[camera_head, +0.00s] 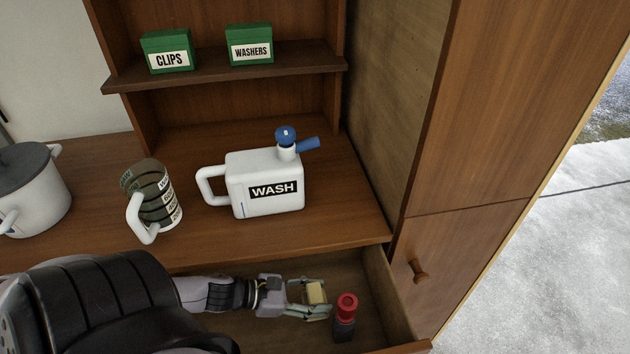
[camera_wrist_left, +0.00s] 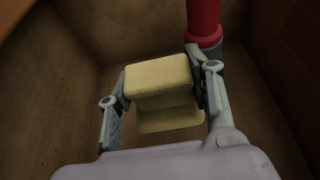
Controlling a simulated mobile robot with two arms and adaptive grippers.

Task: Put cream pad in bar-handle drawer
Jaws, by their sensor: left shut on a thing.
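The cream pad (camera_head: 315,293) is a small pale block, held between the fingers of my left gripper (camera_head: 309,299). In the left wrist view the pad (camera_wrist_left: 158,82) sits between both fingers of the gripper (camera_wrist_left: 163,95), over the drawer's inside. The drawer (camera_head: 377,283) is pulled open below the worktop; its front and handle are hidden or out of frame. I cannot tell whether the pad touches the drawer floor. My right gripper is not in view.
A red-and-dark bottle-like item (camera_head: 346,312) stands in the drawer, close beside my left fingertips. On the worktop are a white WASH jug (camera_head: 265,183), a mug (camera_head: 153,198) and a lidded pot (camera_head: 32,190). A knobbed cabinet door (camera_head: 418,271) stands at right.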

